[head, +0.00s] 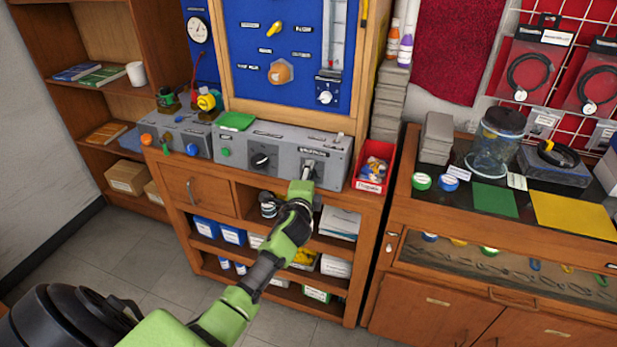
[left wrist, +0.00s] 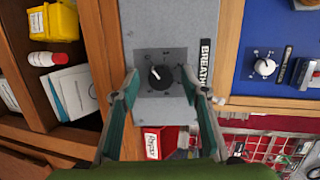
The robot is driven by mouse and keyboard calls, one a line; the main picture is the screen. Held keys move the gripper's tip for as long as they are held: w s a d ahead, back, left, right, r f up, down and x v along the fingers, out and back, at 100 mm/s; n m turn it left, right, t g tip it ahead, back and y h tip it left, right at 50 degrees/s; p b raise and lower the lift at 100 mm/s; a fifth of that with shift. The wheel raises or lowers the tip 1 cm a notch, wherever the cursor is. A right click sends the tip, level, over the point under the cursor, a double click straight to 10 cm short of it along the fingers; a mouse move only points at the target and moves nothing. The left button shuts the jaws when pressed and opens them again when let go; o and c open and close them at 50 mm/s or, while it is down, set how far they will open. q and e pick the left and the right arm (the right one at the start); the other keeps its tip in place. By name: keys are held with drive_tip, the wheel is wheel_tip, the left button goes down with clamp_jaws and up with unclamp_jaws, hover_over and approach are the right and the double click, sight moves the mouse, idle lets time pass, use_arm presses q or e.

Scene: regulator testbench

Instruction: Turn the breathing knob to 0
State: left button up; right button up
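The breathing knob (left wrist: 161,77) is a round black knob with a white pointer mark, on a dark grey plate beside a black label starting "BREATH" (left wrist: 204,66). In the left wrist view its pointer is toward the upper left; the scale marks are too small to read. My left gripper (left wrist: 159,88) is open, with one finger on each side of the knob and a gap on both sides. In the head view the left gripper (head: 306,178) is at the right part of the grey bench panel (head: 283,151) and mostly hides the knob. My right gripper is not in view.
A second black knob (head: 261,160) and a green button (head: 226,152) are left on the panel. A red box (head: 372,172) of small parts stands close on the right. A blue board (head: 285,65) with a valve and gauge rises behind. A green booklet (head: 237,121) lies on top.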

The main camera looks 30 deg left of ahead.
use_arm(q)
drive_tip(key=v, duration=1.2)
idle(0.4)
